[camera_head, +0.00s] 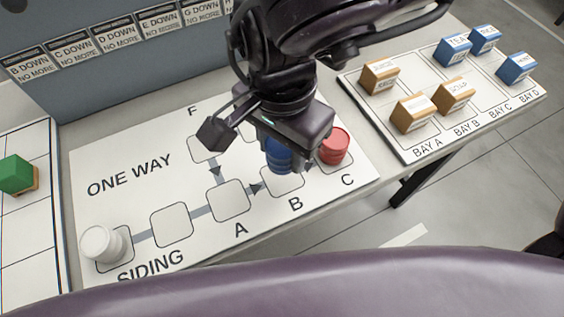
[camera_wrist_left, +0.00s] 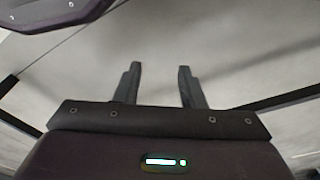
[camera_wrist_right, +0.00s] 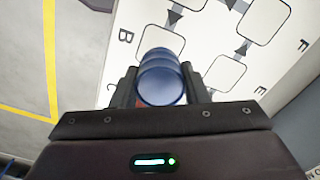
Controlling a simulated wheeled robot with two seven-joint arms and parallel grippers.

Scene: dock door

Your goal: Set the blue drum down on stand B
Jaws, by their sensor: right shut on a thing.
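The blue drum (camera_head: 279,157) is upright in my right gripper (camera_head: 283,138), over the far part of stand B (camera_head: 285,184). I cannot tell whether its base touches the stand. In the right wrist view the blue drum (camera_wrist_right: 162,80) sits between the two fingers, with stand B (camera_wrist_right: 160,38) partly showing beyond it. The right hand hides the drum's top in the head view. My left gripper (camera_wrist_left: 157,88) is open and empty, seen only in the left wrist view.
A red drum (camera_head: 334,145) stands on stand C, close to the right of the blue drum. A white drum (camera_head: 101,244) stands at the siding's left end. Stand A (camera_head: 228,200) is empty. A bay tray (camera_head: 405,151) with several labelled boxes lies right; a green block (camera_head: 15,174) is left.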

